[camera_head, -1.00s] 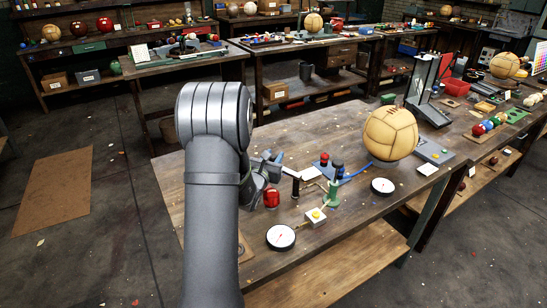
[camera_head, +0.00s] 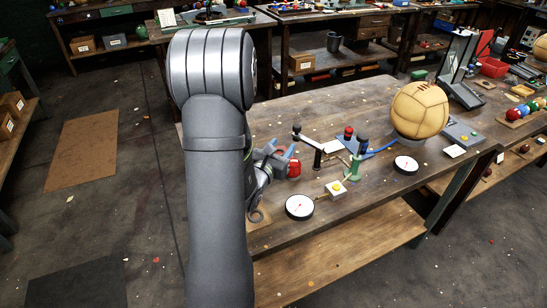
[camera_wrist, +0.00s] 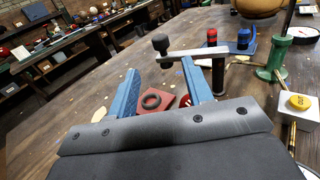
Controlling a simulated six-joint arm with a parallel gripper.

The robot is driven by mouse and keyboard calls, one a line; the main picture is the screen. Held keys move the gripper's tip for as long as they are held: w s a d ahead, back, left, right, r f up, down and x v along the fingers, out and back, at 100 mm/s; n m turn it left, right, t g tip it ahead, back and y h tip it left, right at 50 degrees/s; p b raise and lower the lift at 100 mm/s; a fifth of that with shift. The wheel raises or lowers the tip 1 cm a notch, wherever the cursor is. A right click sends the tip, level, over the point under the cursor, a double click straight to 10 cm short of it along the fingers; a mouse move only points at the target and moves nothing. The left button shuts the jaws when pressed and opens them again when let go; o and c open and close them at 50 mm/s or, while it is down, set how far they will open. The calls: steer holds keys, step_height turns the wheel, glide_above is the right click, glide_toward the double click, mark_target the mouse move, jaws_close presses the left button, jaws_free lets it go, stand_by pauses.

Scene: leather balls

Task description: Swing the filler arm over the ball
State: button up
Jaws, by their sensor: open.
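The filler arm (camera_head: 307,138) is a pale bar on a black post (camera_head: 317,159). A dark knob (camera_head: 296,129) stands at its free end, which points to the back left, away from the ball. The ball (camera_head: 420,110) is tan leather with lacing on top, at the right of the bench; only its lower part shows in the wrist view (camera_wrist: 258,5). My gripper (camera_head: 277,148) is open and empty. In the wrist view its blue fingers (camera_wrist: 160,68) lie on the near side of the knob (camera_wrist: 160,43), apart from it. The right finger hides part of the bar's underside.
A red block with a dark ring (camera_wrist: 157,101) appears between my fingers. The bench's back left is clear.

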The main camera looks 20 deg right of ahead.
steer(key=v, duration=0.5)
steer(key=shift+c, duration=0.3)
